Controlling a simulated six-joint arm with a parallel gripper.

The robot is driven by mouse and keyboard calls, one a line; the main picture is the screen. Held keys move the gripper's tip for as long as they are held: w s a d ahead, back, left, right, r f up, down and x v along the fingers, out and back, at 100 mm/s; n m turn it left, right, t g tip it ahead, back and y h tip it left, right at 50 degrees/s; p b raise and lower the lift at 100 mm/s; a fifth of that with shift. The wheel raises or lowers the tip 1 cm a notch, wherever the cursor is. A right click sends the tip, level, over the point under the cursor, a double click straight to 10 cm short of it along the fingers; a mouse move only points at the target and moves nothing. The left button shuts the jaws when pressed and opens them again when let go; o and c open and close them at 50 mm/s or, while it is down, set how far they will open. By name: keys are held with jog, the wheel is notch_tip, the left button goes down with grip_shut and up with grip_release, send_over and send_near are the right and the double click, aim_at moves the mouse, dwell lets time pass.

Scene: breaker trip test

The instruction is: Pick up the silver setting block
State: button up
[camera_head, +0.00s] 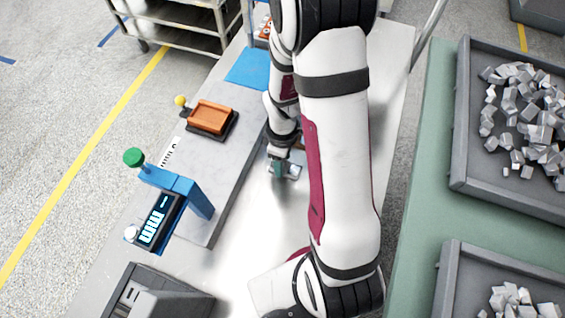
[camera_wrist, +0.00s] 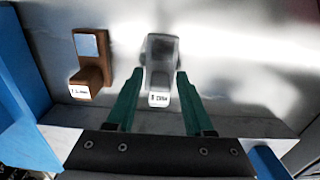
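The silver setting block (camera_wrist: 161,50) stands near the top middle of the wrist view, with a small white label on its near end. My gripper (camera_wrist: 160,75) has two green fingers spread apart, one on each side of the block's near part. Gaps show between the fingers and the block, so it is not gripped. I cannot tell how far the fingertips are above the surface. In the head view my gripper (camera_head: 284,170) is low over the shiny bench, and the block is hard to make out there.
A brown block (camera_wrist: 92,62) with a white label stands left of the silver one. In the head view, a blue fixture with a lit display (camera_head: 158,221) and an orange-topped box (camera_head: 210,117) stand to the left. Grey trays of metal pieces (camera_head: 460,120) lie to the right.

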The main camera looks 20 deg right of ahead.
grip_shut()
jog(key=shift+r, duration=0.3)
notch_tip(320, 180, up, 7)
jog(key=shift+r, duration=0.2)
jog(key=shift+w+a+r, duration=0.1)
jog(key=shift+w+r, duration=0.3)
jog(key=shift+r, duration=0.2)
jog(key=shift+w+a+r, duration=0.1)
jog(key=shift+w+r, duration=0.3)
jog(key=shift+r, duration=0.2)
jog(key=w+a+r, duration=0.2)
jog(key=w+a, duration=0.4)
jog(key=w, duration=0.2)
jog(key=w+a+r, duration=0.3)
jog(key=w+a, duration=0.3)
jog(key=w, duration=0.2)
jog(key=shift+w+r, duration=0.25)
jog(key=shift+r, duration=0.05)
